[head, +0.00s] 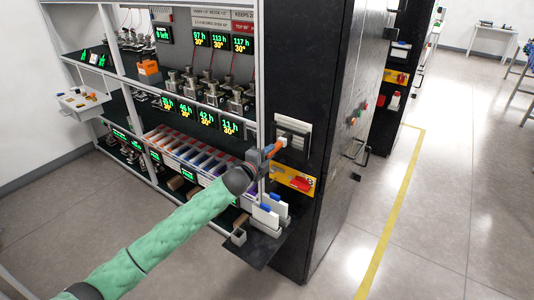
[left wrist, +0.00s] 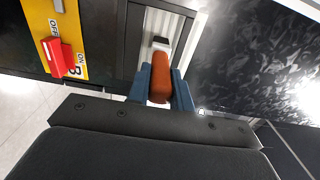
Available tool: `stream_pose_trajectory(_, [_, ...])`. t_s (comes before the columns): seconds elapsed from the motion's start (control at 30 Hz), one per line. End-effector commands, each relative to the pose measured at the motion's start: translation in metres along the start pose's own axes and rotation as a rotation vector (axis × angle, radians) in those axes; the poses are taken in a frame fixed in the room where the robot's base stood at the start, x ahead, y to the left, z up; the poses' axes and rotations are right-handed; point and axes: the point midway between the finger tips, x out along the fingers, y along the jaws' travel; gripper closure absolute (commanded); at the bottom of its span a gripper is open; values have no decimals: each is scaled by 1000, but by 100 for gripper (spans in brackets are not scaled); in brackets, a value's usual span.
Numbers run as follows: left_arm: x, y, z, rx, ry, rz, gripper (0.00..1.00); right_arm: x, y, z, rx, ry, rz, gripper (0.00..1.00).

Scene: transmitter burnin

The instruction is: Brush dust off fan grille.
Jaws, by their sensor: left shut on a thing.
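The fan grille (head: 294,128) is a light, slatted panel on the side of the tall black cabinet. In the left wrist view the grille (left wrist: 191,40) shows behind the brush, partly hidden by it. The brush has an orange-brown handle (left wrist: 160,78) and a pale and dark head; the handle also shows in the head view (head: 276,147). My left gripper (head: 267,153) is shut on the handle, with a blue-grey finger on each side in the left wrist view (left wrist: 161,90). The brush head is at the grille; I cannot tell whether it touches. Dust is too small to make out.
A yellow switch panel (head: 293,179) with a red switch sits below the grille. Below it, a small dark shelf (head: 262,247) holds white cards in a holder. Racks with green displays (head: 205,117) stand to the left. Open floor (head: 440,200) lies to the right.

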Motion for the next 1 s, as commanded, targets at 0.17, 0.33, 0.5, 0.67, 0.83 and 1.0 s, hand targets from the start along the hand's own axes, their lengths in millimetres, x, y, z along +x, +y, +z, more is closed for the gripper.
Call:
stream_pose_trajectory(0.17, [1, -1, -8, 0, 1, -1, 100, -1, 0, 0, 0, 0, 0, 100])
stream_pose_trajectory(0.33, [1, -1, -15, -1, 1, -1, 100, -1, 0, 0, 0, 0, 0, 100])
stream_pose_trajectory(0.5, [2, -1, -19, -1, 1, -1, 100, -1, 0, 0, 0, 0, 0, 100])
stream_pose_trajectory(0.67, [1, -1, -22, -1, 1, -1, 100, -1, 0, 0, 0, 0, 0, 100])
stream_pose_trajectory(0.83, [1, 0, -28, 0, 1, -1, 100, -2, 0, 0, 0, 0, 0, 100])
stream_pose_trajectory(1.0, [0, 0, -34, -1, 1, -1, 100, -3, 0, 0, 0, 0, 0, 100])
